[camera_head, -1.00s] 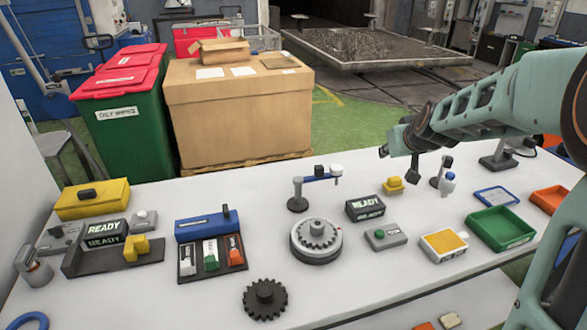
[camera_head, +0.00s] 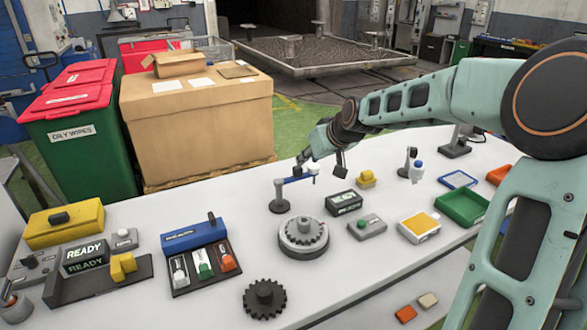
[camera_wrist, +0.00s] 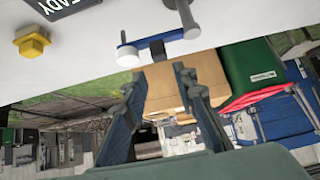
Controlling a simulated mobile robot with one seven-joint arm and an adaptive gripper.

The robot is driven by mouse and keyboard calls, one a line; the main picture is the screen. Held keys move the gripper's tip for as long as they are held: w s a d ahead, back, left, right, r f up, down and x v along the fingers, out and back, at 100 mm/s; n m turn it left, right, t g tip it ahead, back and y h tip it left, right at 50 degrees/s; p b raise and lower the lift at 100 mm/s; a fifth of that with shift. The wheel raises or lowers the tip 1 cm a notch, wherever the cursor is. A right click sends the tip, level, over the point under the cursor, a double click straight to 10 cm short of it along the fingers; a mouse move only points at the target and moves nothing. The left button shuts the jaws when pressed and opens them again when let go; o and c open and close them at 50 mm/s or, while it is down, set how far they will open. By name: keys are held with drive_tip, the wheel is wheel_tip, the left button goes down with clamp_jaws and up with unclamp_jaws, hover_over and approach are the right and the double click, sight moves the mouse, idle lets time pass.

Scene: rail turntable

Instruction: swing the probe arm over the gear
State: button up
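The probe arm (camera_head: 298,181) is a blue bar on a dark post (camera_head: 279,197) with a white tip part (camera_head: 315,169). My gripper (camera_head: 320,160) hangs just behind the probe arm in the head view. In the wrist view its fingers (camera_wrist: 157,78) are apart, with nothing between them, and the dark block lies just beyond the tips.
A loose dark gear (camera_head: 264,298) lies in front. A blue-topped switch panel (camera_head: 195,233) is at left.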

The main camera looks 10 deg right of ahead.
sight(297, 178)
drive_tip(key=x, duration=1)
clamp_jaws()
